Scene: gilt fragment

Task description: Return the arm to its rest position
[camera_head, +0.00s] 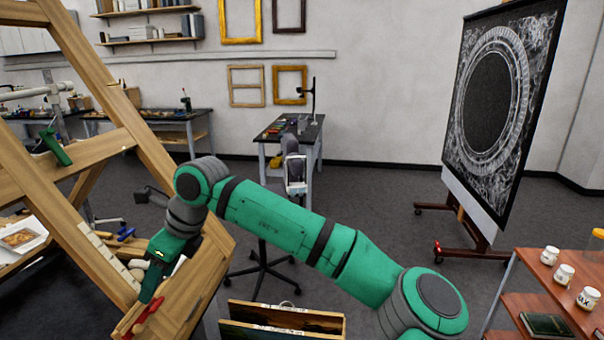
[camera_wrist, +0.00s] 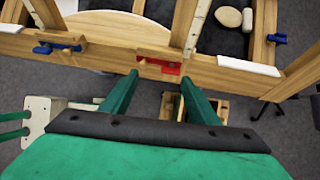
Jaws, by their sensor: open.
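My green arm reaches from the lower right to the left in the head view. Its gripper (camera_head: 150,288) points down over the lower ledge of a wooden easel frame (camera_head: 190,290). In the wrist view my gripper (camera_wrist: 157,82) shows two green fingers spread apart with nothing between them. A red clamp (camera_wrist: 158,67) on the wooden beam lies just beyond the fingertips. The red clamp also shows below the gripper in the head view (camera_head: 147,315). I cannot tell whether a finger touches the beam or clamp.
Blue clamps (camera_wrist: 58,46) sit on the beam. Framed panels (camera_head: 285,322) stand on the floor below my arm. A shelf with jars (camera_head: 563,275) stands at right, a dark picture on a wheeled easel (camera_head: 490,110) behind it. The grey floor (camera_head: 400,225) is open mid-room.

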